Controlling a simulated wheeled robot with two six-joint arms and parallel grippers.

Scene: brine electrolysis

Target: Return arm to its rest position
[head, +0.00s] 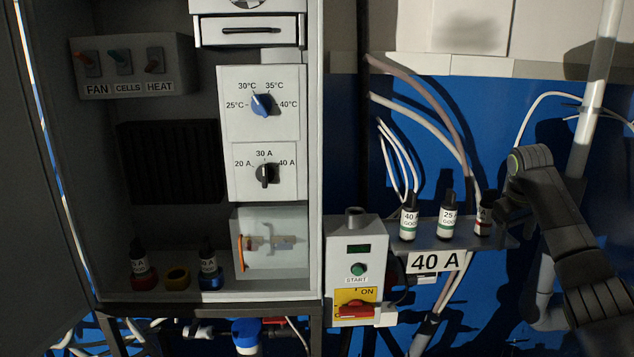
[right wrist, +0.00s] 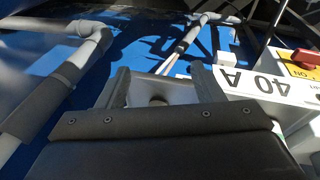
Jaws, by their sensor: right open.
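My right arm (head: 560,215) comes in from the right edge in the head view and bends at a joint with a green ring. My right gripper (head: 500,208) is at the right end of the small grey shelf (head: 508,240), close beside a dark bottle with a red band (head: 483,216) and partly overlapping it. In the right wrist view the two fingers of the gripper (right wrist: 160,80) stand apart, with a grey surface and a dark round spot between them. Nothing is seen held. My left gripper is not in view.
The open cabinet (head: 312,200) fills the left. A grey pipe (head: 590,110) runs behind my arm.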

